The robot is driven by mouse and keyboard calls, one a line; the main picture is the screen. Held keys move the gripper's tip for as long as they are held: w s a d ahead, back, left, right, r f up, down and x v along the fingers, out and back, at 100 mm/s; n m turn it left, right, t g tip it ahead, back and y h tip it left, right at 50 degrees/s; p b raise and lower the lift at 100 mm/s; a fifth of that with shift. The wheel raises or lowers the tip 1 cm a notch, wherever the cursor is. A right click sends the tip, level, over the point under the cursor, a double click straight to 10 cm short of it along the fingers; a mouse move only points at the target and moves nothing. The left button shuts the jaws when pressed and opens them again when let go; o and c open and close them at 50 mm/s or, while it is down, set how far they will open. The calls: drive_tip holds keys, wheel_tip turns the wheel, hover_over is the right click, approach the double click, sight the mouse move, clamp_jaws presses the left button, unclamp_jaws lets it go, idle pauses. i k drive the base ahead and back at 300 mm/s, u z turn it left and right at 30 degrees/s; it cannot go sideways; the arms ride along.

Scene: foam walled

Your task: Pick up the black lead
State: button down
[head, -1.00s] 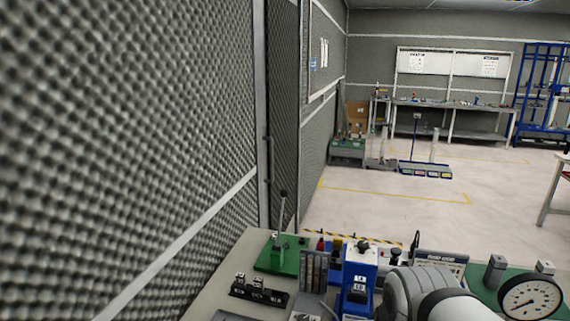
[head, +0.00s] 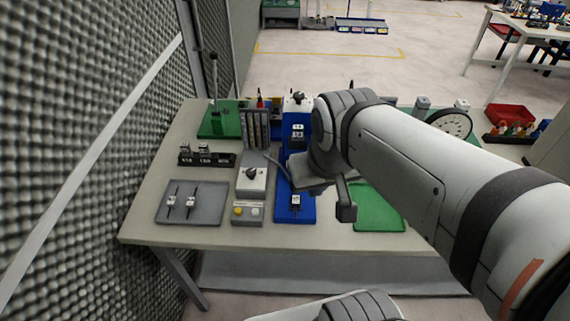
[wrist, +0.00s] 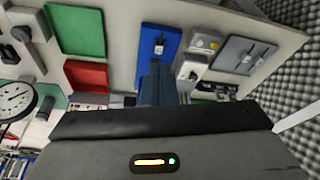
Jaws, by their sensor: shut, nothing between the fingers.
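I cannot single out the black lead for certain. Small red and dark items (head: 262,103) stand at the back of the table, too small to tell apart. My gripper (head: 346,211) is shut and empty, above the table between the blue fixture (head: 296,214) and the green mat (head: 377,212), right of the grey tray. My arm hides part of the table behind it.
A grey box with a black knob (head: 254,178) and a button box (head: 247,211) stand between tray and fixture. A black holder (head: 222,160) and a green lever press (head: 215,122) are behind. A dial gauge (head: 450,123) stands right. The foam wall (head: 70,130) borders the left.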

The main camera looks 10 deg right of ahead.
sight(294, 198)
drive_tip(key=u, duration=1.8)
drive_tip(key=k, duration=1.5)
drive_tip(key=z, duration=0.6)
drive_tip(key=i, duration=1)
drive_tip(key=u, duration=0.05)
